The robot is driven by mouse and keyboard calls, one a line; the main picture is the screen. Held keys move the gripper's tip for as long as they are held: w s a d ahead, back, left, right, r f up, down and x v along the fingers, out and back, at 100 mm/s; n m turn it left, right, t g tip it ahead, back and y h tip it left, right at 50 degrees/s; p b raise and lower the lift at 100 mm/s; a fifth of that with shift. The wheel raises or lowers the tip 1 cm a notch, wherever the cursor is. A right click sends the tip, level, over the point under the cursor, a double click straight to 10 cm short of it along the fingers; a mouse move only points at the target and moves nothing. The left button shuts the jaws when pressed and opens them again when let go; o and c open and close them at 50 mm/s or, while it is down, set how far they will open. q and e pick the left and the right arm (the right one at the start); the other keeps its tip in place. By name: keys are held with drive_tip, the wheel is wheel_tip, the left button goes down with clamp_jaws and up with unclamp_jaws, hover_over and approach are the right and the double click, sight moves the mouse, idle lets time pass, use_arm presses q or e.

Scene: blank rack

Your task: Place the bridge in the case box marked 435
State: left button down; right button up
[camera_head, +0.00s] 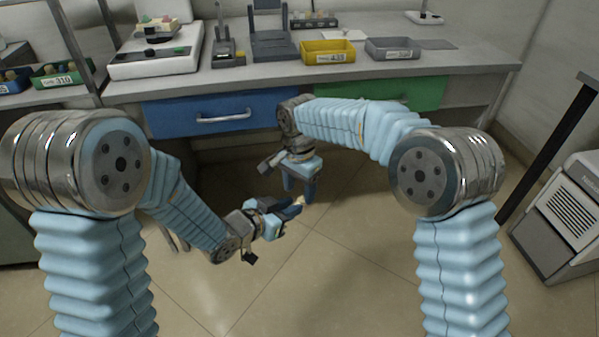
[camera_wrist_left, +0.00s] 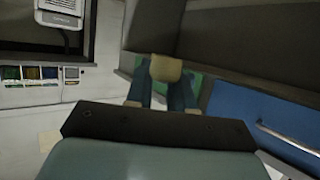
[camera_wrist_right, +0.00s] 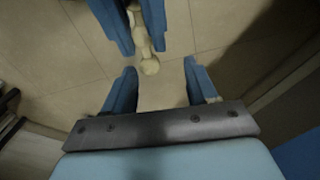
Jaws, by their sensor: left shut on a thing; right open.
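The bridge (camera_wrist_right: 149,64) is a small cream-coloured piece, held in the fingers of my left gripper (camera_head: 294,211). It shows as a tan block at the fingertips in the left wrist view (camera_wrist_left: 166,68) and as a pale spot in the head view (camera_head: 299,200). My right gripper (camera_head: 301,193) is open, pointing down over the floor. In the right wrist view the bridge's free end lies between its fingertips (camera_wrist_right: 160,72), with no clear contact. A yellow case box (camera_head: 328,46) stands on the bench; its small label seems to read 435.
A grey box (camera_head: 392,47) stands right of the yellow one, its label unreadable. A green box (camera_head: 62,75) marked 310 and a blue box (camera_head: 12,83) stand at left. A white device (camera_head: 155,62) and dark stands occupy the bench (camera_head: 470,62). Blue (camera_head: 215,112) and green drawers sit below.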

drive_tip(key=shift+f, duration=0.6)
use_arm(q)
drive_tip(key=shift+d, duration=0.15)
use_arm(e)
drive_tip(key=shift+a, duration=0.1)
clamp_jaws()
use_arm(q)
drive_tip(key=c, duration=1)
unclamp_jaws()
drive_tip(key=shift+s, duration=0.1)
drive_tip(key=shift+c, duration=0.2)
drive_tip(key=shift+o, duration=0.8)
